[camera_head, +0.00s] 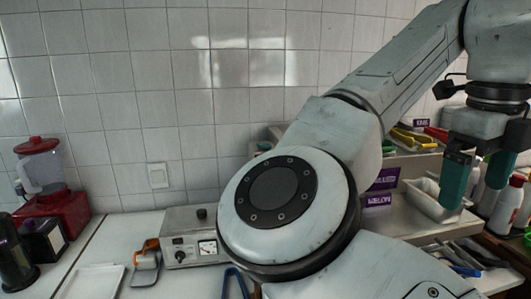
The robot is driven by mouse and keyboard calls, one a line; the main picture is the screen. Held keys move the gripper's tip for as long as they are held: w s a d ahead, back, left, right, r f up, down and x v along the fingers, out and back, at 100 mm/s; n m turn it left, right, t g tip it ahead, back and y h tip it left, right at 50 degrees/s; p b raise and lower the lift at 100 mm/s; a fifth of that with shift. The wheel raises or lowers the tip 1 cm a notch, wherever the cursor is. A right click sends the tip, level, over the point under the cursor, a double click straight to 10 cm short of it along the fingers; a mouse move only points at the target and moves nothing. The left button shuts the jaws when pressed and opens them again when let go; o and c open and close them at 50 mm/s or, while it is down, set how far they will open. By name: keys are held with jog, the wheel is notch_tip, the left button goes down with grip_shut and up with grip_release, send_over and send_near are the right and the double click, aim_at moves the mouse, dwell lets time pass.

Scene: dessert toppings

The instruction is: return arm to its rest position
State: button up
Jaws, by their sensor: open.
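My arm fills the middle and right of the head view, with its large round joint in front of the counter and its upper links bent up to the top right corner. My gripper (474,195) hangs at the right edge, pointing down. Its two teal fingers are apart and nothing shows between them. It appears in front of or above a white tray (421,197) on the right side; the exact distance is hard to tell. The arm hides much of the middle of the counter.
A red blender (50,190) and dark containers (42,240) stand at the left. A metal box with a gauge (190,240) and an orange-handled tool (146,262) are left of my arm. Bottles (507,208) crowd the right edge. Utensils (462,262) lie below the gripper. A tiled wall closes the back.

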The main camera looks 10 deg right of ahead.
jog(key=s+d+f+n+t+h, duration=0.1)
jog(key=d+f+n+h, duration=0.25)
jog(key=f+n, duration=0.75)
jog(key=s+d+f+n+t+h, duration=0.15)
jog(key=d+f+n, duration=0.4)
jog(key=f, duration=1.05)
jog(key=s+a+f+n+g+y, duration=0.1)
jog(key=s+a+f+n+y, duration=0.2)
jog(key=s+a+f+n, duration=0.5)
jog(key=s+a+f+n+y, duration=0.2)
jog(key=s+a+f+n, duration=0.7)
jog(key=f, duration=0.5)
jog(key=shift+s+a+f+g+y, duration=0.2)
jog(key=shift+s+f+g+y, duration=0.2)
jog(key=shift+s, duration=0.65)
